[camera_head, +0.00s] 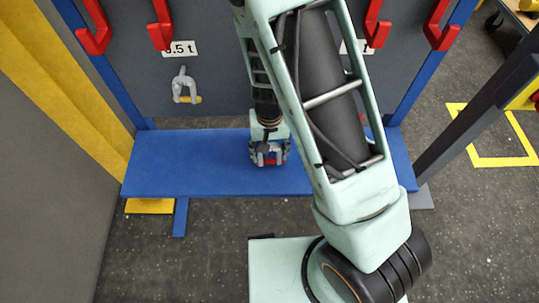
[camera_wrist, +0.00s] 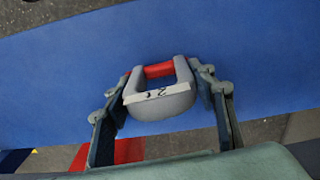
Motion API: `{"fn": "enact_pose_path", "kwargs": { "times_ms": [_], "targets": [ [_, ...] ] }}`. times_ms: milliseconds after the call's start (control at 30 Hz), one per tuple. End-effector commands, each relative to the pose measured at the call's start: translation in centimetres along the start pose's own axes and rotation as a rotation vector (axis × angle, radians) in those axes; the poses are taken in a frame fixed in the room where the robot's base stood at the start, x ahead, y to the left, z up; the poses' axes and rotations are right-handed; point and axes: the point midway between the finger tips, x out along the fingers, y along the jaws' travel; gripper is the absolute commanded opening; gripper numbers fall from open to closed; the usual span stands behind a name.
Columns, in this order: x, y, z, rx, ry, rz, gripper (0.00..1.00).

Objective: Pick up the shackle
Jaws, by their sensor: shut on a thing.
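The grey shackle (camera_wrist: 162,106) with a red pin is between the two fingers of my gripper (camera_wrist: 164,80) in the wrist view. A white label with dark marks crosses its bow. The fingers are shut on its two sides. In the head view my gripper (camera_head: 269,157) is low over the blue bench, with small grey and red parts of the shackle showing between the fingers. Whether the shackle touches the bench cannot be told.
The blue bench (camera_head: 190,165) is clear on the left. On the grey panel above it hangs another grey shackle (camera_head: 184,87) with a yellow pin, under a "3.5 t" label (camera_head: 181,49). Several red hooks (camera_head: 93,28) line the panel top.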

Motion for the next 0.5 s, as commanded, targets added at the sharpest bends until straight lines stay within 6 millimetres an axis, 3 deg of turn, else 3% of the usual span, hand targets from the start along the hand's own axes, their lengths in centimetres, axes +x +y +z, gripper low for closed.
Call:
{"fn": "enact_pose_path", "kwargs": {
  "times_ms": [300,500],
  "targets": [
    [-6.3,1.9,4.1,0.0,0.004,-0.003,0.06],
    [-8.1,3.7,7.8,0.002,0.002,-0.003,0.06]
  ]
}}
